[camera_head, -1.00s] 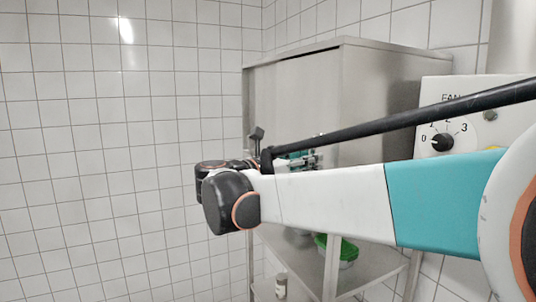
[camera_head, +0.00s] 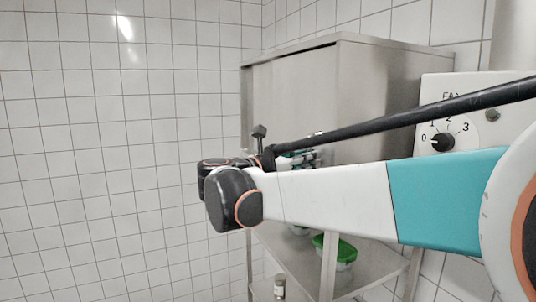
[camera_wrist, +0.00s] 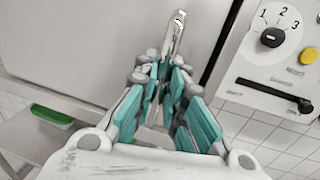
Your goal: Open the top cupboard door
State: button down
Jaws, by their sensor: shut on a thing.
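The grey metal top cupboard (camera_head: 395,85) stands against the tiled wall in the head view. Its flat door (camera_head: 290,100) faces left and looks shut or nearly so; I cannot tell for sure. In the wrist view the door (camera_wrist: 90,45) fills the upper left, with a dark line along its right edge. A slim metal handle (camera_wrist: 179,22) stands out from it near that edge. My gripper (camera_wrist: 172,75), with teal finger pads, is closed around the handle's near part. In the head view my gripper (camera_head: 304,158) is mostly hidden behind my arm.
A white fan control panel (camera_head: 475,120) with a black knob is right of the cupboard; it also shows in the wrist view (camera_wrist: 285,65). Below, a metal shelf (camera_head: 380,262) holds green-lidded tubs (camera_head: 340,250). A small jar (camera_head: 280,287) stands lower. Open space lies left of the door.

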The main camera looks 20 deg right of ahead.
jog(key=w+b, duration=0.1)
jog(key=w, duration=2)
jog(key=shift+w+a, duration=0.15)
jog(key=shift+a, duration=0.2)
jog(key=c, duration=1.9)
grip_release()
jog(key=shift+o, duration=1.2)
jog(key=shift+a, duration=0.3)
jog(key=v, duration=1.1)
jog(key=shift+a, duration=0.35)
